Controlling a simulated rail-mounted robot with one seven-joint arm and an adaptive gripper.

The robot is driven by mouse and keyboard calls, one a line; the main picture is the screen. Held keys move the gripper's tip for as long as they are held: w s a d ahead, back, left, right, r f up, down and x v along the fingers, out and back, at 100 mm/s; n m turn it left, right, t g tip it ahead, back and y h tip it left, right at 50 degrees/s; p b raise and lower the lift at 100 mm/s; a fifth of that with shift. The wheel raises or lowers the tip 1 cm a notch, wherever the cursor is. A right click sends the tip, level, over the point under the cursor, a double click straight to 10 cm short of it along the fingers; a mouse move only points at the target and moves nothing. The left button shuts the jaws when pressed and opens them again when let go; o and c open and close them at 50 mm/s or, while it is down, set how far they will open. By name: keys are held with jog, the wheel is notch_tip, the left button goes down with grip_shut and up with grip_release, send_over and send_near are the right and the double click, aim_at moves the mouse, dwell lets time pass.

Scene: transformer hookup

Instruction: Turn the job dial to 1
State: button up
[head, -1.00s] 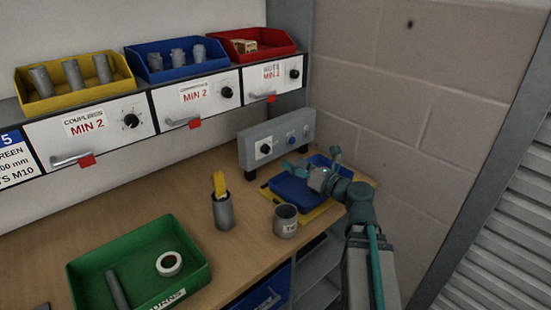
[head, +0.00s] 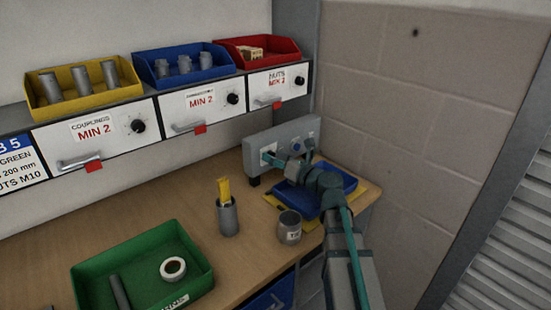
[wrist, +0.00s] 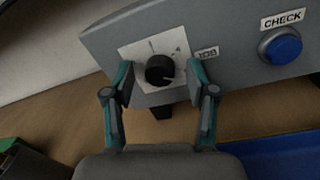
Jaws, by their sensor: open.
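The job dial is a round black knob (wrist: 160,70) on a white plate, beside a "JOB" label, on the grey control box (wrist: 225,25). In the wrist view my gripper (wrist: 160,82) is open, with one teal fingertip on each side of the knob. I cannot tell whether the fingers touch it. The knob's pointer and the plate's marks are too small to read surely. In the head view my gripper (head: 272,157) is at the left end of the control box (head: 285,138) and hides most of the dial.
A blue CHECK button (wrist: 280,46) is right of the dial. A blue tray (head: 312,203) lies below my arm. A grey cup (head: 289,228) and a holder with a yellow item (head: 227,214) stand nearby. A green tray (head: 200,262) is at the front left.

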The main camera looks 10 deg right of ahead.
jog(key=shift+c, duration=0.3)
grip_shut()
